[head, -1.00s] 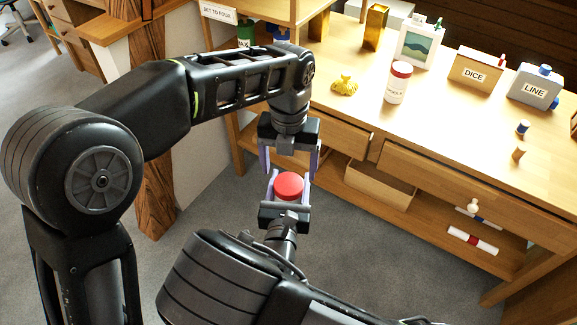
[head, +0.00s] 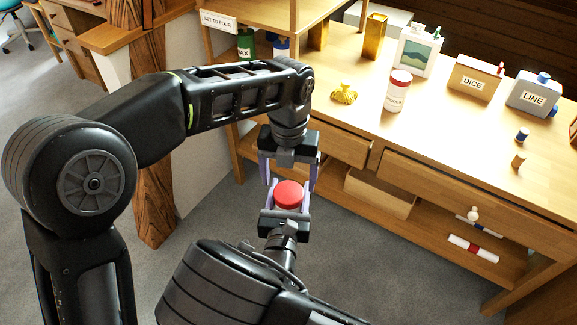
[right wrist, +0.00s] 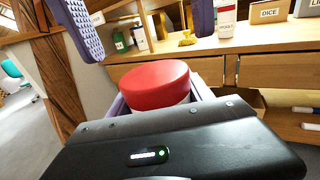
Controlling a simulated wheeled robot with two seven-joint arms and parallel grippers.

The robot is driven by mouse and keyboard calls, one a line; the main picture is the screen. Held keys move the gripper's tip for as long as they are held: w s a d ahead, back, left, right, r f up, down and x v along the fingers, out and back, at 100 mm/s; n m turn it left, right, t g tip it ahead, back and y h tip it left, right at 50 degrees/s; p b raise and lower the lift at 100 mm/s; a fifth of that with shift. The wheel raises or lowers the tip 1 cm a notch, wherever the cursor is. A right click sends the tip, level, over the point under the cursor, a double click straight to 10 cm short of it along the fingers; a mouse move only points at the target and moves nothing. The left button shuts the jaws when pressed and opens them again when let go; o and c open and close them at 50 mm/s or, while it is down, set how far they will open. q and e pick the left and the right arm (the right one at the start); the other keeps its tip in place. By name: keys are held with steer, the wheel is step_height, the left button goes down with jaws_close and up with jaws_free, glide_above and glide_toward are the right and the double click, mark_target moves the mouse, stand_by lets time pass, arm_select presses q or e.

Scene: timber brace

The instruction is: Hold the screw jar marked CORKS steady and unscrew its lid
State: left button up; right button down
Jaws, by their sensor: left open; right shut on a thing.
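The screw jar shows mainly as its round red lid (head: 288,192), which is also large in the right wrist view (right wrist: 155,86). Its body is mostly hidden by my right gripper, and no CORKS marking shows. My right gripper (head: 289,205) is shut on the jar from below, with a purple finger on either side, and holds it upright in the air. My left gripper (head: 289,180) points down from above, open, its fingers spread wider than the lid. Its two purple fingers also hang at the top of the right wrist view (right wrist: 140,30).
The wooden workbench (head: 450,150) behind carries a white red-capped jar (head: 398,92), a DICE box (head: 474,80), a LINE container (head: 533,95) and a yellow object (head: 344,92). Grey floor lies clear under the grippers.

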mark_target(288, 191)
arm_select(q)
steer(key=shift+f, duration=2)
steer(key=shift+c, duration=0.4)
steer(key=c, duration=1.4)
steer(key=n, duration=0.5)
steer(key=shift+n, duration=0.4)
steer(key=n, duration=0.5)
steer(key=shift+r, duration=0.1)
steer(key=n, duration=0.2)
steer(key=shift+n, duration=0.4)
